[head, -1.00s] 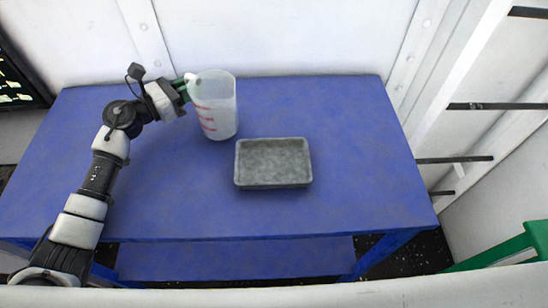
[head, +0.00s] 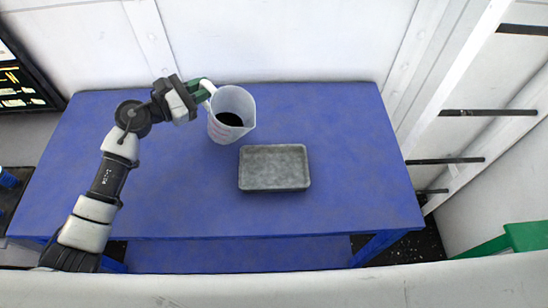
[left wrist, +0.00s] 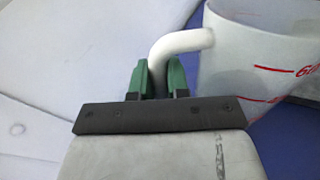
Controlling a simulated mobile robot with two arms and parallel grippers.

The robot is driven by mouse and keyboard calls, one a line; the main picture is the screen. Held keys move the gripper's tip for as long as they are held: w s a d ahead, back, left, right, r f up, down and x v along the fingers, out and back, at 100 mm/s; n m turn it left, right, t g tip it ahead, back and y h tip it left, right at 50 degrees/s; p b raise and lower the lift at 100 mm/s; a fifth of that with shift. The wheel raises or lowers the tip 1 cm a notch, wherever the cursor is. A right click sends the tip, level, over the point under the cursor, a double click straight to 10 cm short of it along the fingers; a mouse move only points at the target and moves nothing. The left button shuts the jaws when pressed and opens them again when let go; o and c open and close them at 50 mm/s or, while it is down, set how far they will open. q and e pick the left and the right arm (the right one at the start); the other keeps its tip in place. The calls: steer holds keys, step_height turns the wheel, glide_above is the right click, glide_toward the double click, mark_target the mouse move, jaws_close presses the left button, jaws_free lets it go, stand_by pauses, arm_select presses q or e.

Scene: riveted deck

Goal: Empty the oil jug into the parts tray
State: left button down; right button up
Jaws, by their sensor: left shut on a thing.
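The oil jug (head: 219,131) is a translucent white measuring jug with red marks. Dark oil (head: 229,119) shows inside it. It leans with its mouth towards the camera and the tray side, above the back left of the blue table; its exact height is unclear. My left gripper (head: 201,90) is shut on the jug's white handle, and the left wrist view shows the green fingers (left wrist: 159,80) either side of the handle (left wrist: 182,42). The parts tray (head: 274,187) is a shallow grey rectangle, right of and nearer than the jug. No oil shows in it. My right gripper is not in view.
The blue table (head: 350,190) is otherwise bare, with free room right of the tray and in front. A white panelled wall (head: 290,40) stands close behind it. A green object (head: 525,237) shows at the right edge.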

mark_target(216, 91)
arm_select(q)
steer(key=shift+s+d+r+m+p, duration=0.5)
steer(key=shift+r+m+p, duration=0.25)
steer(key=shift+p, duration=0.25)
steer(key=shift+s+d+r+m+y+p, duration=0.3)
steer(key=shift+s+d+m+p, duration=0.15)
steer(key=shift+p, duration=0.25)
steer(key=shift+s+d+r+m+p, duration=0.2)
steer(key=shift+s+d+m+p, duration=0.4)
steer(key=shift+m+p, duration=0.25)
steer(key=shift+s+d+r+m+y+p, duration=0.25)
steer(key=shift+d+m+y+p, duration=0.15)
steer(key=shift+m+p, duration=0.15)
steer(key=shift+s+d+r+m+t+p, duration=0.15)
steer(key=shift+s+d+r+m+p, duration=0.2)
steer(key=shift+p, duration=0.35)
steer(key=shift+s+d+r+m+t+p, duration=0.15)
steer(key=shift+d+r+m+p, duration=0.1)
steer(key=shift+r+m+p, duration=0.3)
steer(key=shift+s+d+f+m+y+p, duration=0.3)
steer(key=shift+s+d+m+y+p, duration=0.1)
steer(key=shift+s+d+m, duration=0.25)
steer(key=shift+m+t, duration=0.3)
steer(key=shift+m, duration=0.65)
steer(key=shift+s+d+r+p, duration=0.45)
steer(key=shift+s+d+p, duration=0.3)
steer(key=shift+d+p, duration=0.1)
steer(key=shift+s+d+r+p, duration=0.4)
steer(key=shift+s+d+p, duration=0.35)
steer(key=shift+p, duration=0.1)
